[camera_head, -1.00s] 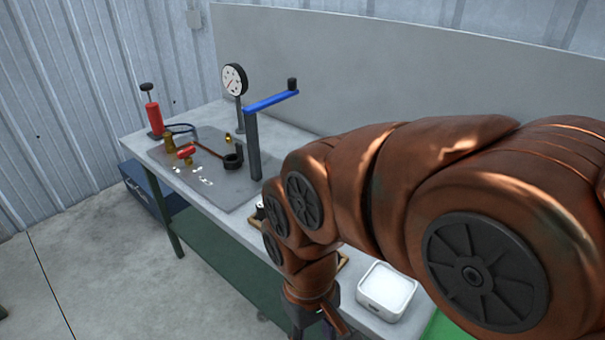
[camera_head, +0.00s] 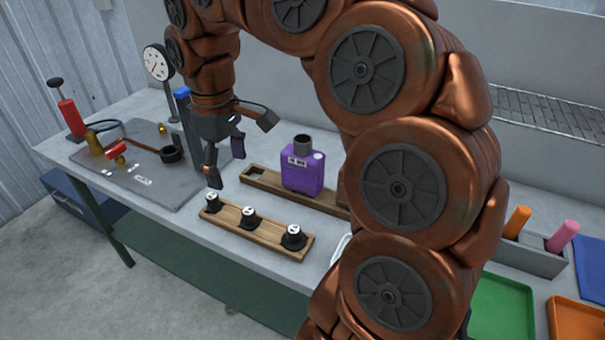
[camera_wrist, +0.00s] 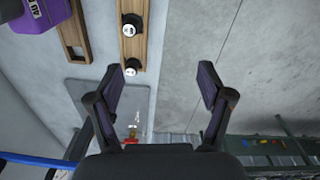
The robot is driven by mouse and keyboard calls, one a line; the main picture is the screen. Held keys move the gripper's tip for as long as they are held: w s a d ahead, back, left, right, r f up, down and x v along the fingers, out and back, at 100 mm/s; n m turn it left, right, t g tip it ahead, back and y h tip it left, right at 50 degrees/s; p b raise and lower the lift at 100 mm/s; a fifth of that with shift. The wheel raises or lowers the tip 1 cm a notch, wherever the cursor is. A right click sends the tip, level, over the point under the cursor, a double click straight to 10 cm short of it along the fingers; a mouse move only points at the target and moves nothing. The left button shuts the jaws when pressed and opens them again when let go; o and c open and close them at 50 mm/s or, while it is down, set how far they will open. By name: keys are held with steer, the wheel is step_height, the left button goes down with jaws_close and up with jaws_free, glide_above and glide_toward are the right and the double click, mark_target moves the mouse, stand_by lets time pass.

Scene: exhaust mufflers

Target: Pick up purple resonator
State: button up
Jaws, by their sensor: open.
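The purple resonator (camera_head: 302,171) is a boxy purple body with a dark round neck and a white label. It stands upright on a wooden rack (camera_head: 262,183) on the bench. In the wrist view part of the resonator (camera_wrist: 35,14) shows at the top left corner. My gripper (camera_head: 224,163) is open and empty, pointing down above the bench, to the left of the resonator and apart from it. In the wrist view its two fingers (camera_wrist: 162,88) are spread with nothing between them.
A wooden strip (camera_head: 228,218) with 3 black, white-topped parts lies in front of the resonator. A grey plate (camera_head: 150,190) with a gauge (camera_head: 158,63) and fittings is at left. Green (camera_head: 503,305) and orange (camera_head: 577,318) trays are at right.

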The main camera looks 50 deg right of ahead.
steer(key=w+d+r+b, duration=0.15)
steer(key=w+d, duration=0.35)
steer(key=d, duration=0.6)
steer(key=m+b, duration=0.2)
glide_above(303, 135)
steer(key=s+a, duration=0.1)
step_height(303, 135, down, 2)
steer(key=shift+a+f, duration=0.15)
steer(key=shift+f, duration=1.4)
steer(key=shift+s+a+f+p, duration=0.15)
steer(key=shift+f+p, duration=0.1)
steer(key=shift+f, duration=0.5)
steer(key=shift+s+a+f+p, duration=0.1)
steer(key=shift+f+p, duration=0.15)
steer(key=shift+f, duration=0.5)
steer(key=shift+d+f, duration=0.1)
steer(key=shift+f, duration=1)
steer(key=shift+c, duration=0.3)
